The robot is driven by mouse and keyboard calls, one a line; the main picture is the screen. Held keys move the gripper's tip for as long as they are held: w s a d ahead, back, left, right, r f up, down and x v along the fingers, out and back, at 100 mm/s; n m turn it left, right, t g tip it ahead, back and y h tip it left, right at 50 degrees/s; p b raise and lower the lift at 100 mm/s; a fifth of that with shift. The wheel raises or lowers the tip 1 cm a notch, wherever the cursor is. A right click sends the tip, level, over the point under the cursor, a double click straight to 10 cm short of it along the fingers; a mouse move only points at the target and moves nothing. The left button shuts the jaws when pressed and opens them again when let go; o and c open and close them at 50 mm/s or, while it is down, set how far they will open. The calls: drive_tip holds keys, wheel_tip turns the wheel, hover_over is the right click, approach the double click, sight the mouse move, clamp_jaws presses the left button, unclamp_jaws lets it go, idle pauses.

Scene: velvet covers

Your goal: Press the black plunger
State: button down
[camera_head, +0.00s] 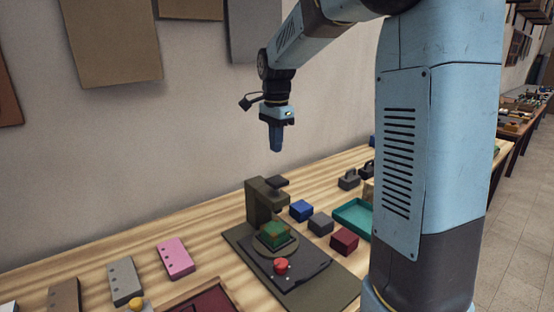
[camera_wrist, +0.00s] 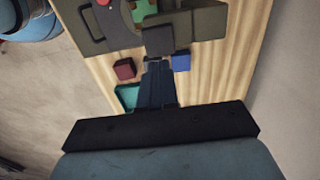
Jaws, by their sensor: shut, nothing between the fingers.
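The black plunger (camera_head: 278,182) is a small dark flat-topped piece at the top of an olive press (camera_head: 262,203). The press stands on a dark base plate (camera_head: 312,270) on the wooden table. A green block (camera_head: 276,234) sits on a round pad below the press head, and a red button (camera_head: 281,266) is in front of it. My gripper (camera_head: 276,149) is shut and empty, pointing down above the plunger with a clear gap. In the wrist view, my gripper (camera_wrist: 156,66) reaches towards a dark square (camera_wrist: 158,40), which looks like the plunger's top.
A blue block (camera_head: 301,210), a grey block (camera_head: 320,223) and a dark red block (camera_head: 344,241) stand right of the press, near a teal tray (camera_head: 353,217). A pink plate (camera_head: 175,258) lies left. The wall (camera_head: 150,140) rises behind the table.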

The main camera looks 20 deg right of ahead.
drive_tip(key=shift+d+r, duration=0.1)
drive_tip(key=shift+r, duration=0.85)
